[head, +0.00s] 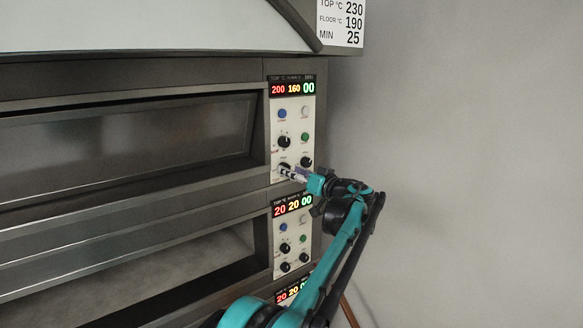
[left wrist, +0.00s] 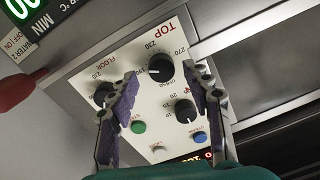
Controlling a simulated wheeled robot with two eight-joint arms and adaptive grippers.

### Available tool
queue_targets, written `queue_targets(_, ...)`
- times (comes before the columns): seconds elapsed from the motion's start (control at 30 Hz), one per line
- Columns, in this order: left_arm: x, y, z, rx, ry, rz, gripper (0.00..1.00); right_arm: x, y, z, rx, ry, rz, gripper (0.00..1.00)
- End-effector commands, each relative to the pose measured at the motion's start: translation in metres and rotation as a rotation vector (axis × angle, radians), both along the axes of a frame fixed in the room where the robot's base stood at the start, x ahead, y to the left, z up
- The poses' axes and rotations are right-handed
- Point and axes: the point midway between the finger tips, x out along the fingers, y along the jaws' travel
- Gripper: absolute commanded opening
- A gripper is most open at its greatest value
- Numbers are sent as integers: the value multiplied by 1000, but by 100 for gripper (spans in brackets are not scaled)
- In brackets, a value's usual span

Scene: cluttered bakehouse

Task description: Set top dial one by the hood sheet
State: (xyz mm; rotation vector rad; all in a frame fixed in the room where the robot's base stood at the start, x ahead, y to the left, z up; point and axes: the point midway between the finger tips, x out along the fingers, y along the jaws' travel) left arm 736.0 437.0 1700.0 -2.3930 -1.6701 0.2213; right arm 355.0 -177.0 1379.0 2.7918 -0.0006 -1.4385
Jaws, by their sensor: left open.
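The hood sheet (head: 341,22) reads TOP 230, FLOOR 190, MIN 25. The top deck's display (head: 291,88) reads 200, 160 and 00. Below it is the panel, with the TOP dial (head: 284,168) at lower left, partly hidden by my gripper; it also shows as a black knob in the left wrist view (left wrist: 160,68). The FLOOR dial (left wrist: 103,95) is beside it. My left gripper (head: 291,173) is at the panel, open; in the left wrist view its fingertips (left wrist: 160,72) appear on either side of the TOP dial. Contact cannot be told. My right gripper is out of view.
Another dial (left wrist: 186,110), a green button (left wrist: 138,127) and a blue button (left wrist: 200,137) are close to my fingers. A second deck's display (head: 293,205) reads 20, 20, 00 below. The wall (head: 470,130) at right is bare, with free room before it.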

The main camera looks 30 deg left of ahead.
Motion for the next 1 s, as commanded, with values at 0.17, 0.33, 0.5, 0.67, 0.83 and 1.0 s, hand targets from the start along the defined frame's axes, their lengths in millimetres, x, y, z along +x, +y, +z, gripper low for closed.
queue_targets(0.17, 5, 13, 1, 0, 0, -1, 49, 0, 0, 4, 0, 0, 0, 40)
queue_targets(0.33, 5, 15, 0, 0, 0, -1, 49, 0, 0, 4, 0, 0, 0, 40)
queue_targets(0.5, 5, 14, 0, -1, 1, -1, 31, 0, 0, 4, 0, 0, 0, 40)
queue_targets(0.67, 5, 14, 0, 0, 1, -2, 0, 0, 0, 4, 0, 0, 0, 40)
queue_targets(0.83, 5, 14, 0, 1, 5, -2, 0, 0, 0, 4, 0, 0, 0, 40)
queue_targets(1.0, 6, 14, 0, 15, 39, -2, 0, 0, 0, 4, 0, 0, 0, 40)
